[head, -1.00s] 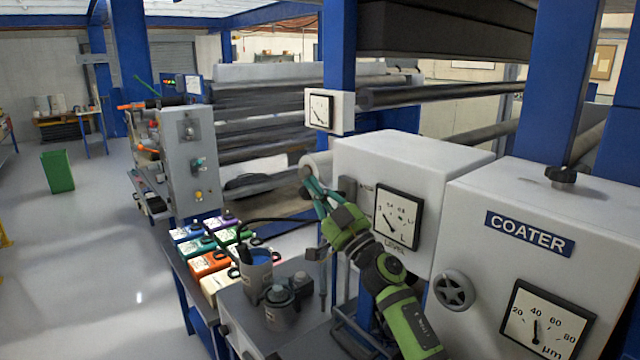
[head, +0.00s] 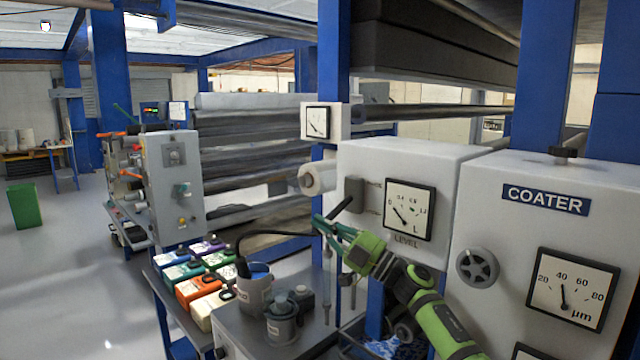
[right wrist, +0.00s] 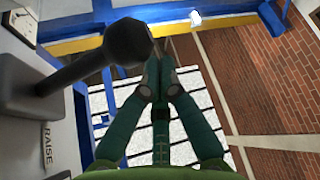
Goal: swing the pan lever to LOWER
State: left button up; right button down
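The pan lever (head: 342,207) is a dark arm on a grey block (head: 354,192) at the left of the white LEVEL unit (head: 432,160). In the head view it slants down and left. In the right wrist view the lever's black knob (right wrist: 127,42) fills the upper left, with the word RAISE beside its grey block (right wrist: 25,95). My right gripper (head: 317,222) is just below the lever's end. In the right wrist view its green fingers (right wrist: 155,80) come together with nothing seen between them, close beside the knob; contact cannot be told. My left gripper is out of view.
A blue post (head: 333,70) and white roller end (head: 318,178) are close by.

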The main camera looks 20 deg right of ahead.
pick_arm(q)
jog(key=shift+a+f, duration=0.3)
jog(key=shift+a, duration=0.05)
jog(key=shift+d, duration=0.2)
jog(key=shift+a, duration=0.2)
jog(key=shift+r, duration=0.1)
